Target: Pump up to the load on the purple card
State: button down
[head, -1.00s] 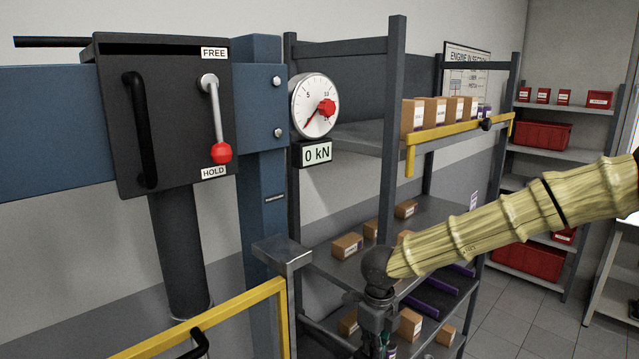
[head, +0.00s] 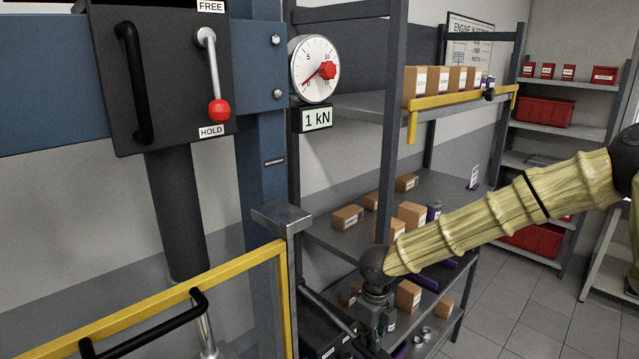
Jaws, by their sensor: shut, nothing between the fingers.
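The round gauge (head: 314,68) hangs on the blue press frame, its needle low on the dial. The display (head: 316,119) below it reads 1 kN. The valve lever (head: 213,75) with a red knob points down at HOLD. A dark rod (head: 328,309) slants from the grey post down toward my gripper (head: 374,343). My gripper points down at the bottom edge and is shut; its fingertips are hard to make out, and I cannot tell whether it touches the rod. A small white and purple card (head: 473,177) stands on the middle shelf, its text too small to read.
A yellow-framed guard (head: 200,303) with a black handle (head: 150,330) stands at the front left. Shelving with brown boxes (head: 411,213) stands behind my arm. A yellow rail (head: 460,99) edges the upper shelf. Open tiled floor (head: 510,310) lies to the right.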

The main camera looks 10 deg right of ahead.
notch_tip(320, 180, down, 2)
jog(key=shift+s+f+b, duration=0.1)
jog(key=shift+f+b, duration=0.15)
jog(key=shift+b, duration=0.1)
notch_tip(320, 180, up, 6)
jog(key=p, duration=0.5)
jog(key=shift+f, duration=0.1)
notch_tip(320, 180, up, 11)
jog(key=shift+f, duration=0.2)
jog(key=shift+f, duration=0.15)
